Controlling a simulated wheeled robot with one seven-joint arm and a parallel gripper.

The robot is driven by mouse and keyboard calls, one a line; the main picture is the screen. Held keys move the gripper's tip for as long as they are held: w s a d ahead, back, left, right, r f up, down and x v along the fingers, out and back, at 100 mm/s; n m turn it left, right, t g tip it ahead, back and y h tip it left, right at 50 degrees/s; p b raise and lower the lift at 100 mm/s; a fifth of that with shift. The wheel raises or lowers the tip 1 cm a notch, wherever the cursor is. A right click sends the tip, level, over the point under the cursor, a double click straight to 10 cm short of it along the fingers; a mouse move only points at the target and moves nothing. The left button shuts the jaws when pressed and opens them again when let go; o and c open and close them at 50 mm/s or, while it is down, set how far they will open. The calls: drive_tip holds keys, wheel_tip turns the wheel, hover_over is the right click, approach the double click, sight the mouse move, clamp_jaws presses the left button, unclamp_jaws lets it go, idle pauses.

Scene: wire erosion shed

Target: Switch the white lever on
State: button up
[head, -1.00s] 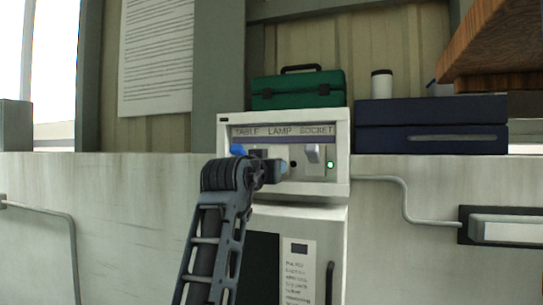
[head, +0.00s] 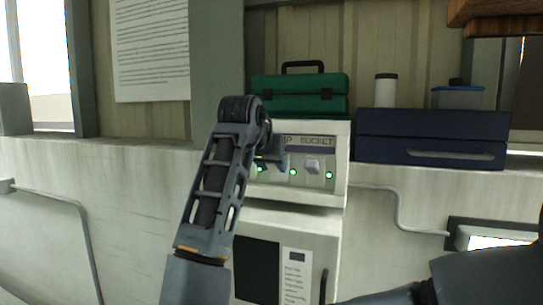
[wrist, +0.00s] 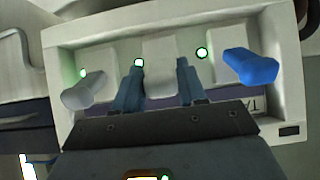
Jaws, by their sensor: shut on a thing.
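The switch box (head: 338,150) has a row of three levers. In the wrist view, which shows the box upside down, a white lever (wrist: 160,76) is in the middle, between the two fingers of my gripper (wrist: 160,64). My gripper is shut on this lever. A blue lever (wrist: 250,67) is to its right and a light grey lever (wrist: 88,91) to its left. The lamp (wrist: 138,62) beside the white lever glows green. In the head view my gripper (head: 270,155) is at the box front and my arm hides its left part.
The other two lamps also glow, one near the blue lever (wrist: 201,52) and one near the grey lever (wrist: 84,73). A green toolbox (head: 300,95) stands on the box. A navy case (head: 430,135) is on the ledge to the right. A conduit (head: 398,205) runs along the wall.

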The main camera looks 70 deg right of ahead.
drive_tip(key=shift+r, duration=0.1)
idle(0.3)
drive_tip(key=o, duration=1)
drive_tip(key=shift+b+v, duration=0.6)
drive_tip(key=shift+v, duration=3.25)
drive_tip(key=shift+d, duration=0.1)
